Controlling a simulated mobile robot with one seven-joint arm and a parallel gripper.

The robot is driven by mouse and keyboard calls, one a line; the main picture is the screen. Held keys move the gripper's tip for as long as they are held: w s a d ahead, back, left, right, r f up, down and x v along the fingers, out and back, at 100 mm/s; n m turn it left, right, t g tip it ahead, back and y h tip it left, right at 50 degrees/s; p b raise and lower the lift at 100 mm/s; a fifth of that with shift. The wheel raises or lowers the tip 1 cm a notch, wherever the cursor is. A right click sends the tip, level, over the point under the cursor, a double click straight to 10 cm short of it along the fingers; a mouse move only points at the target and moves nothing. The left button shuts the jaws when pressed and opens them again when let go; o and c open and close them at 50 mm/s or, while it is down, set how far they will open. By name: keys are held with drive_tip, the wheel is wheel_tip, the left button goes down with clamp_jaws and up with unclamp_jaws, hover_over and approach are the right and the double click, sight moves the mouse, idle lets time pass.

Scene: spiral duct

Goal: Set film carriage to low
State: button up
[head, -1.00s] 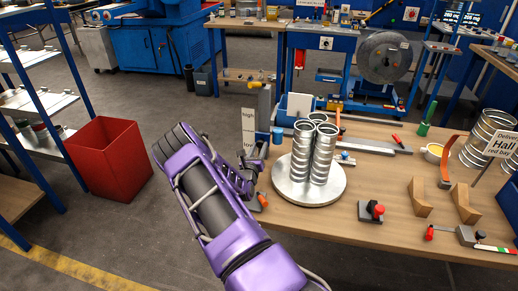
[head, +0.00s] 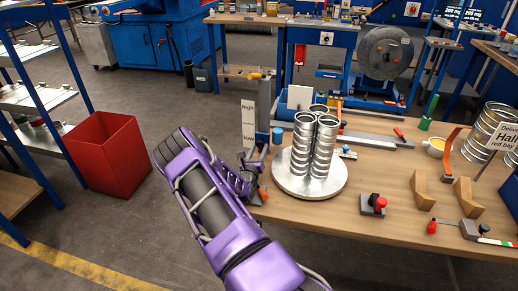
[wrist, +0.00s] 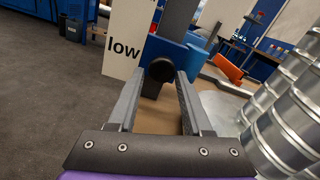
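The film carriage (wrist: 178,52) is a blue block on an upright grey post, with a round black knob (wrist: 160,70) facing me in the wrist view. A white board (wrist: 124,38) beside the post reads "low" at the carriage's height. In the head view, the board (head: 248,124) reads "high" above and "low" below. My gripper (wrist: 163,77) points at the carriage, its fingers apart with the knob between their tips. No firm contact shows. In the head view, my gripper (head: 252,182) is at the bench's left edge, partly hidden by my arm.
Metal spiral ducts (head: 316,145) stand on a round turntable (head: 318,190) just right of my gripper. The bench (head: 340,218) also holds a red-knobbed block (head: 375,203) and wooden wedges (head: 422,190). A red bin (head: 104,155) stands on the floor at left.

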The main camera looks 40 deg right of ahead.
drive_tip(key=shift+o, duration=1.3)
drive_tip(key=shift+r, duration=0.1)
drive_tip(key=p+v, duration=0.1)
drive_tip(key=v, duration=1.6)
drive_tip(key=shift+s+a, duration=0.15)
drive_tip(key=shift+s, duration=0.05)
drive_tip(key=shift+r, duration=0.1)
